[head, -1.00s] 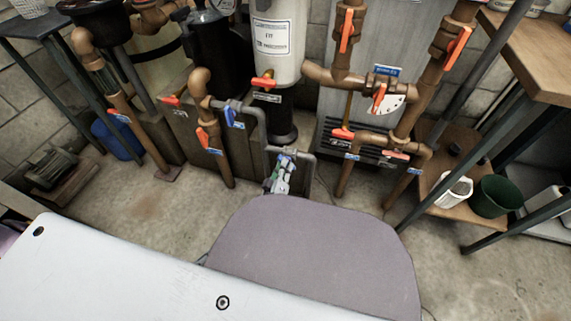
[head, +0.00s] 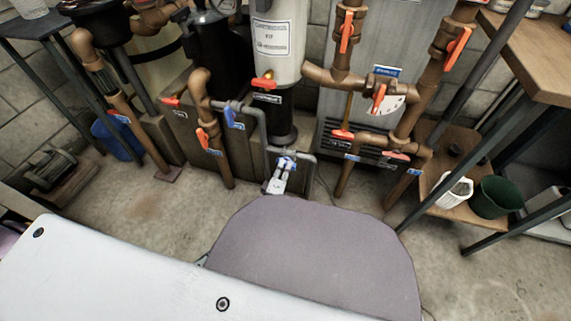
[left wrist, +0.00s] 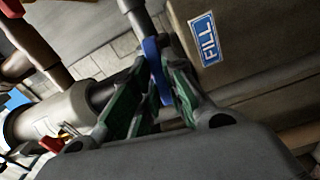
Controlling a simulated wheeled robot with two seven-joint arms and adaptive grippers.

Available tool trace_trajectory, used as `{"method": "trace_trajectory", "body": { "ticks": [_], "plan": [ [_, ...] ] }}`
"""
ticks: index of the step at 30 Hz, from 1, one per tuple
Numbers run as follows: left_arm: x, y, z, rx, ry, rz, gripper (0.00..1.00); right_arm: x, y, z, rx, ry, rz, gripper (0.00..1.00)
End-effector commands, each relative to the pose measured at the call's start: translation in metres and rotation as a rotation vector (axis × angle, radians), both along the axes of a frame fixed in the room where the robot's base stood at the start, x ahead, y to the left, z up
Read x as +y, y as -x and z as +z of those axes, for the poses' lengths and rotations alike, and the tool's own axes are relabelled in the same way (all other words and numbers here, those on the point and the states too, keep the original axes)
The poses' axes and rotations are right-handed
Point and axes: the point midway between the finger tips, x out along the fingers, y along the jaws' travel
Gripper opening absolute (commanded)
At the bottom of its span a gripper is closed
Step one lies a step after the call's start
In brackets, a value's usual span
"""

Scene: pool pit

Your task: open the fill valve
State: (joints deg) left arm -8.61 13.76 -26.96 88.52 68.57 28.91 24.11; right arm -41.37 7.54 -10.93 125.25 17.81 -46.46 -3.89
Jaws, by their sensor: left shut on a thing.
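The fill valve's blue lever handle (left wrist: 153,66) shows in the left wrist view, beside a blue label reading FILL (left wrist: 207,40). My left gripper (left wrist: 160,75) is shut on this handle, with a green-padded finger on each side of it. In the head view the left gripper (head: 280,178) is at the low grey pipe, just below the blue handle (head: 287,160). The gripper partly hides the valve there, so the lever's exact angle is hard to tell. My right gripper is not in view.
Another blue lever (head: 235,117) sits on grey pipe up and to the left. Copper pipes with several orange levers, such as one red-orange lever (head: 264,82), stand around. A wooden shelf with a green bucket (head: 495,197) is at right. The concrete floor in front is partly clear.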

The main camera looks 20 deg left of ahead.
Motion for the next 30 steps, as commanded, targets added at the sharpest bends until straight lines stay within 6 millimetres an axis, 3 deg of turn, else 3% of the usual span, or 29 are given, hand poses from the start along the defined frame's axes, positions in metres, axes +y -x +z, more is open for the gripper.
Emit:
{"method": "trace_trajectory", "body": {
  "ticks": [9,19,20,25,30],
  "plan": [
    [0.0006,0.0005,-0.0011,0.008,0.175,0.001,0.00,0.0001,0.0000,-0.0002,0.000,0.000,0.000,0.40],
    [0.0006,0.0005,-0.0012,0.009,0.211,0.001,0.00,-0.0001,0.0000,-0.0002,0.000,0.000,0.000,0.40],
    [0.0005,0.0005,-0.0012,0.009,0.211,0.001,0.16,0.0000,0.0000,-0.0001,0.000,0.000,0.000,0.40],
    [0.0004,0.0004,-0.0010,0.009,0.210,0.001,0.38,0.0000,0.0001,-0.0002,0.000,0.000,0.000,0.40],
    [0.0002,0.0002,-0.0005,0.008,0.208,0.000,0.39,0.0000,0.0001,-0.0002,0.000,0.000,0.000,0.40]
  ]
}}
